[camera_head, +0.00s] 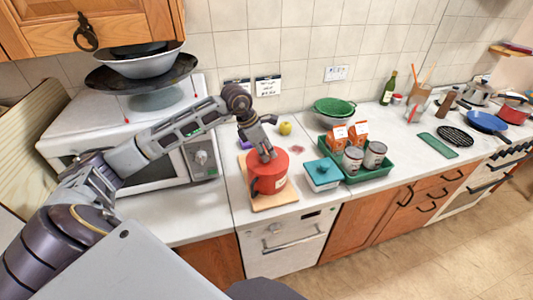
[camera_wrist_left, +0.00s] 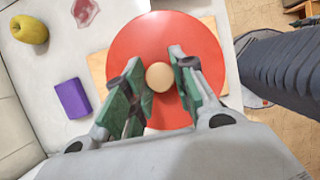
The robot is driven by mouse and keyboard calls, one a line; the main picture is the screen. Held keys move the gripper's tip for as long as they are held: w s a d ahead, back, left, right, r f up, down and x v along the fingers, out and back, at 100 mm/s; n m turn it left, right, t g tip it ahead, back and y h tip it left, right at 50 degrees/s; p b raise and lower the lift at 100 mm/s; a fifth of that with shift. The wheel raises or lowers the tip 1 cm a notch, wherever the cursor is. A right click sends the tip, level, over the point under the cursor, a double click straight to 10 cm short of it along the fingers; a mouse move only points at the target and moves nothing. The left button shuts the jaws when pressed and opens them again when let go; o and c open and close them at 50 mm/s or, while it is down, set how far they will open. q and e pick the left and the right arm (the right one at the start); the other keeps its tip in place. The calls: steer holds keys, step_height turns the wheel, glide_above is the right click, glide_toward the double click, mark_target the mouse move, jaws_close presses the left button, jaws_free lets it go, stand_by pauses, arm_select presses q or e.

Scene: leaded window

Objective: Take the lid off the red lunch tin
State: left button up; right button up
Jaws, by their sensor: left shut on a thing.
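The red lunch tin (camera_head: 272,184) stands upright on a wooden board (camera_head: 286,199) on the counter, with a dark handle at its side. Its round red lid (camera_wrist_left: 128,40) with a pale knob (camera_wrist_left: 160,77) fills the middle of the left wrist view. My left gripper (camera_head: 265,156) comes down from above onto the lid. In the left wrist view its green-padded fingers (camera_wrist_left: 160,90) are on both sides of the knob, shut on it. The lid looks level on the tin; whether there is a gap beneath it I cannot tell. My right gripper is not in view.
A teal-lidded box (camera_head: 322,174) and a green tray (camera_head: 376,174) with cans and cartons stand right of the tin. A white microwave (camera_head: 201,155) is at the left. Behind are a yellow fruit (camera_head: 285,128) and a purple box (camera_wrist_left: 73,98).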

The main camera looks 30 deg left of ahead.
mark_target(267, 152)
arm_select(q)
steer(key=shift+r, duration=1.15)
step_height(267, 152, up, 7)
steer(key=b, duration=0.1)
steer(key=shift+r, duration=0.2)
steer(key=shift+r+b, duration=0.15)
steer(key=shift+b, duration=0.15)
